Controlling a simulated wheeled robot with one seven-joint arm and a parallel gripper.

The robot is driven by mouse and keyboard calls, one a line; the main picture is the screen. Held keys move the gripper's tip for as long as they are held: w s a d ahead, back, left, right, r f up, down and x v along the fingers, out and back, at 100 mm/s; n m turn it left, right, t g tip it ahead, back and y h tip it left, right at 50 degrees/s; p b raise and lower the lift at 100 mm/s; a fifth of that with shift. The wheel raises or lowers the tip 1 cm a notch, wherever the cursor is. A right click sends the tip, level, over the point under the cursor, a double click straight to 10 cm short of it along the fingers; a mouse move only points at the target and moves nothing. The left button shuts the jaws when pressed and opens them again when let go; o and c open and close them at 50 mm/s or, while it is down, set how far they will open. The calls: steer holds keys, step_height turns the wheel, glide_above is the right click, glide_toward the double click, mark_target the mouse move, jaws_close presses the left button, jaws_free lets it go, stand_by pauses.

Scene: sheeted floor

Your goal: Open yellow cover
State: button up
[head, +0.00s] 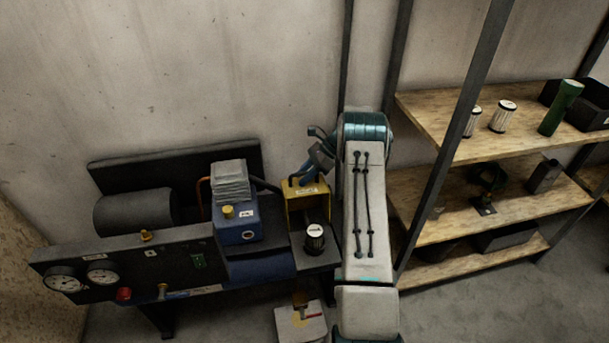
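The yellow cover (294,204) is a box-like part with a pale label, on the dark bench at the middle of the head view. A small black-and-white canister stands in front of its lower right. My arm comes up from the bottom and bends over at the top. My gripper (310,168) is at the left of the arm's upper end, just above and behind the yellow cover's top edge. It is small and dark here, and its fingertips are partly hidden. I cannot tell whether it touches the cover or whether its fingers are apart.
Left of the cover is a blue unit (238,228) with a finned grey top, and a dark cylinder (135,214). A panel with gauges (64,283) is at the front left. Wooden shelves (490,205) with a dark post stand close on the right. A pale box (298,326) is low in front.

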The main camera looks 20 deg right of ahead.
steer(key=b+v, duration=0.1)
steer(key=v, duration=1.3)
steer(key=shift+s+f, duration=0.1)
